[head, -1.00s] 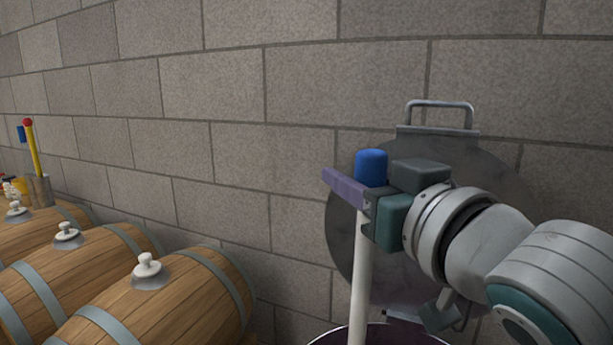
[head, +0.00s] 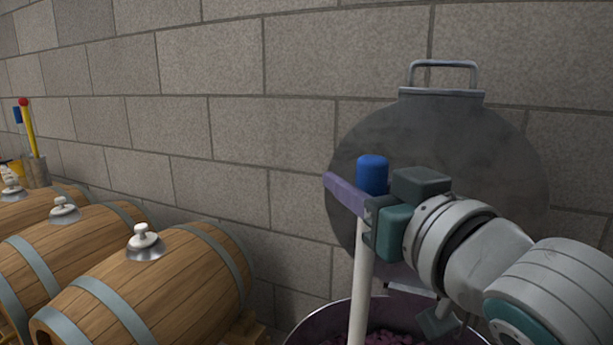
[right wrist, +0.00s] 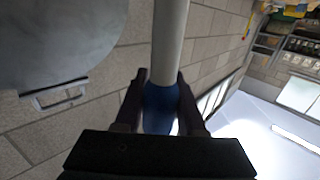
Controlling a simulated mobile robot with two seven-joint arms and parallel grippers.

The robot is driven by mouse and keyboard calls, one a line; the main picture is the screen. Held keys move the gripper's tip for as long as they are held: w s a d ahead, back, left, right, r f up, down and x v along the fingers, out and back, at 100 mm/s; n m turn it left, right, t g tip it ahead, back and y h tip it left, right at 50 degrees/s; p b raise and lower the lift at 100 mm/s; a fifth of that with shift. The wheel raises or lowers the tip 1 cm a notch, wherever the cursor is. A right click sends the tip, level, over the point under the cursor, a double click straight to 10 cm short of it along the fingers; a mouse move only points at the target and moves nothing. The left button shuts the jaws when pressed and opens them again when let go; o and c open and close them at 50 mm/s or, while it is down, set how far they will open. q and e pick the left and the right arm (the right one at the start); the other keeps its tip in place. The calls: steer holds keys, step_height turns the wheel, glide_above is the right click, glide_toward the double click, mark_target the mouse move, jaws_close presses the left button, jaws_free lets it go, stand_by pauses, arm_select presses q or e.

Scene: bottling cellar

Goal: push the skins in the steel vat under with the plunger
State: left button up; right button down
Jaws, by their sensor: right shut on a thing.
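The plunger (head: 361,270) is a pale upright rod with a blue top grip. My right gripper (head: 361,200) is shut on it near the blue grip, which also shows between the fingers in the right wrist view (right wrist: 160,105). The rod runs down into the steel vat (head: 310,328) at the bottom edge of the head view. Dark purple skins (head: 385,338) show inside the vat. The plunger's lower end is out of view. My left gripper is not in view.
The vat's round steel lid (head: 430,130) with its handle stands upright behind my right gripper, before the block wall (head: 240,110). Wooden barrels (head: 165,285) with white-knobbed bungs lie at the left. A cup of tools (head: 36,172) stands at the far left.

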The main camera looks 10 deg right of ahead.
step_height(320, 180, down, 4)
steer(key=b, duration=0.3)
steer(key=shift+s+f, duration=0.1)
steer(key=shift+f, duration=0.05)
stand_by(0.5)
step_height(320, 180, up, 12)
steer(key=p, duration=1.2)
